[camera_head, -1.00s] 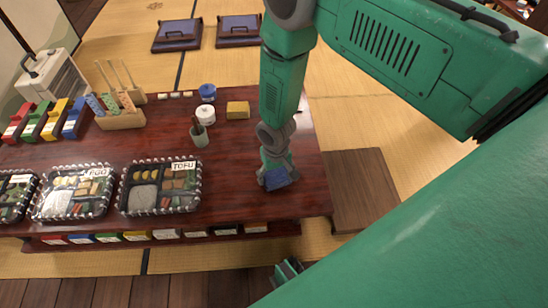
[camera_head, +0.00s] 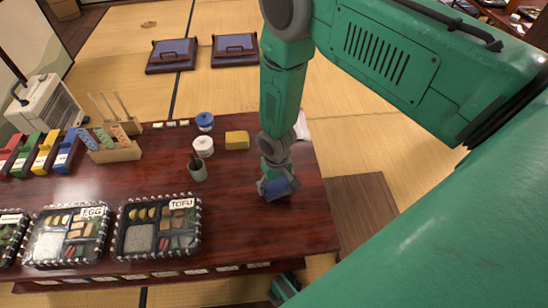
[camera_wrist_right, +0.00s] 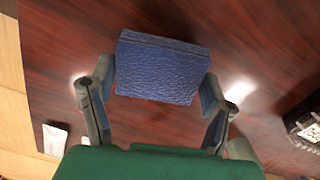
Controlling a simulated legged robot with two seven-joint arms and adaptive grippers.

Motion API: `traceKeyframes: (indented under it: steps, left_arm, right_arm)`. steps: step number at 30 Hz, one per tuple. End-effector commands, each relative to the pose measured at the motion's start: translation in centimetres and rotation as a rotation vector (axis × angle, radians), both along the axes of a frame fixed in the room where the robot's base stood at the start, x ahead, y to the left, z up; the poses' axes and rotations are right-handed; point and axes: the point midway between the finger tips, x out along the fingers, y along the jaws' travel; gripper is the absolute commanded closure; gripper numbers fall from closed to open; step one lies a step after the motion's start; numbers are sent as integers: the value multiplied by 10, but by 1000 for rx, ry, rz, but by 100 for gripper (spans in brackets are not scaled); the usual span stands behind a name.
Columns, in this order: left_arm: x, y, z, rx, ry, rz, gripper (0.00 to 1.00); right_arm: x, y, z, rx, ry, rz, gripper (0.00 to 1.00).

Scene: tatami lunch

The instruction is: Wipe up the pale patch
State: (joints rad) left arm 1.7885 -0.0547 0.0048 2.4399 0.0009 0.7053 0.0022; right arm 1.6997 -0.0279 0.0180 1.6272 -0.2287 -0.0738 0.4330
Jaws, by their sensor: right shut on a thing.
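My right gripper (camera_head: 277,188) is shut on a blue textured block, probably a sponge (camera_wrist_right: 160,68), held between both fingers in the right wrist view. It is low over the right part of the dark red table (camera_head: 235,215), right of the TOFU box. I cannot tell whether the block touches the wood. Bright pale smears show on the wood beside the fingers in the right wrist view, one at the right (camera_wrist_right: 240,90). I cannot tell whether they are the pale patch or glare. No clear patch shows in the head view.
The TOFU box (camera_head: 157,226) and EGG box (camera_head: 68,235) stand at the left front. A cup (camera_head: 197,171), a white jar (camera_head: 203,147), a blue-topped jar (camera_head: 204,121) and a yellow block (camera_head: 237,140) stand behind. A white item (camera_head: 303,127) lies at the right edge.

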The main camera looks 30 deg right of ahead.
Motion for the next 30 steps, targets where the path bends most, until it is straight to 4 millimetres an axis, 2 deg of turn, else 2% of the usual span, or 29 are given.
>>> traceKeyframes:
  steps: [3,18,30]
  left_arm:
    - [0,0,14,0,1,0,60]
    - [0,0,51,0,0,0,60]
    - [0,0,53,0,0,0,60]
  right_arm:
    - [0,-1,15,0,-1,0,60]
    - [0,-6,58,0,0,-1,60]
    - [0,-7,60,0,0,-1,60]
